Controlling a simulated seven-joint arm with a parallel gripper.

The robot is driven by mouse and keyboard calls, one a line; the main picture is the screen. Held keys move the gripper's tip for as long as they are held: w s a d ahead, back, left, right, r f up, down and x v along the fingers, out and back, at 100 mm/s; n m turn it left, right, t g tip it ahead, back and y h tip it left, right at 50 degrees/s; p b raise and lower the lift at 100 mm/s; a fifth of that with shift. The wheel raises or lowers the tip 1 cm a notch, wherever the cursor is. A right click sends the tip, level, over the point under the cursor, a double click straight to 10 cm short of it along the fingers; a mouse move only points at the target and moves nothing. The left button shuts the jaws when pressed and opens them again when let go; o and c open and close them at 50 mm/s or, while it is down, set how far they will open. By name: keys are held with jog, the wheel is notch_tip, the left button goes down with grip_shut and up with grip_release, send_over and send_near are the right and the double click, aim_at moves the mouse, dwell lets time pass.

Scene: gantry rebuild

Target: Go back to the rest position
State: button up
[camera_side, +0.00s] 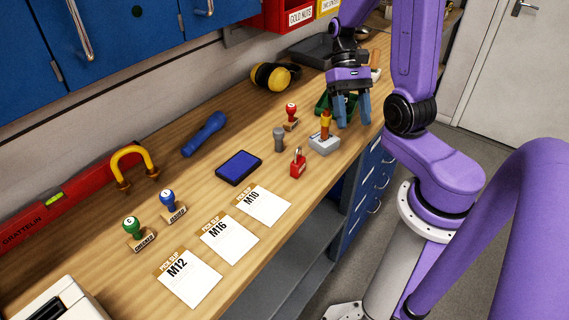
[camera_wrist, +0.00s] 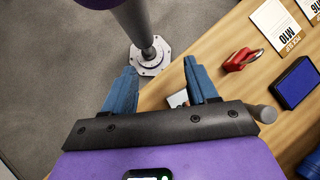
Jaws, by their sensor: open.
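My gripper (camera_side: 353,112) has its two blue fingers spread apart and pointing down over the far right part of the wooden bench (camera_side: 205,135). Nothing is held between the fingers.
Near my gripper are a red padlock (camera_side: 298,163), a grey knob-shaped piece (camera_side: 279,139) and a red-handled stamp (camera_side: 291,117). Blue cabinets hang above.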

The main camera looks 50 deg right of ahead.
jog(key=s+a+r+n+t+h, duration=0.1)
jog(key=s+a+n+t+h, duration=0.1)
jog(key=a+n, duration=0.5)
jog(key=s+a+r+n+t+h, duration=0.2)
jog(key=s+a+n, duration=0.4)
jog(key=n, duration=0.5)
jog(key=shift+s+a+n+t, duration=0.2)
jog(key=shift+a+n+t, duration=0.25)
jog(key=shift+t, duration=0.45)
